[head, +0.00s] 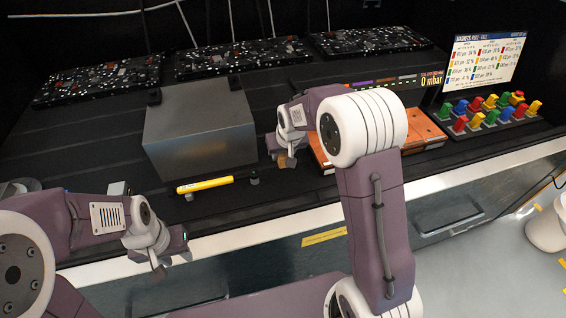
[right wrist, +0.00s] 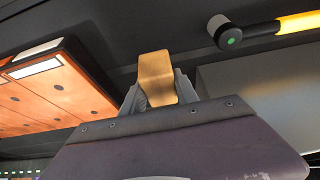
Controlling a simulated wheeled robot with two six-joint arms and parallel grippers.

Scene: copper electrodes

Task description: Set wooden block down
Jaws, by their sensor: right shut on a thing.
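The wooden block (right wrist: 154,72) is a small tan piece between the fingers of my right gripper (right wrist: 158,92) in the right wrist view. In the head view the block (head: 287,161) shows just below my right gripper (head: 284,156), over the dark bench top between the grey metal box and the orange panel. Whether it touches the surface I cannot tell. My left gripper (head: 157,262) hangs low at the left, in front of the bench edge, away from the block; its finger opening is not clear.
A yellow-handled tool (head: 205,184) lies in front of the grey metal box (head: 200,135). The orange panel (head: 410,127) is right of my right gripper. Coloured switches (head: 490,112) and a screen (head: 483,58) stand farther right. Black speckled panels (head: 225,57) lie at the back.

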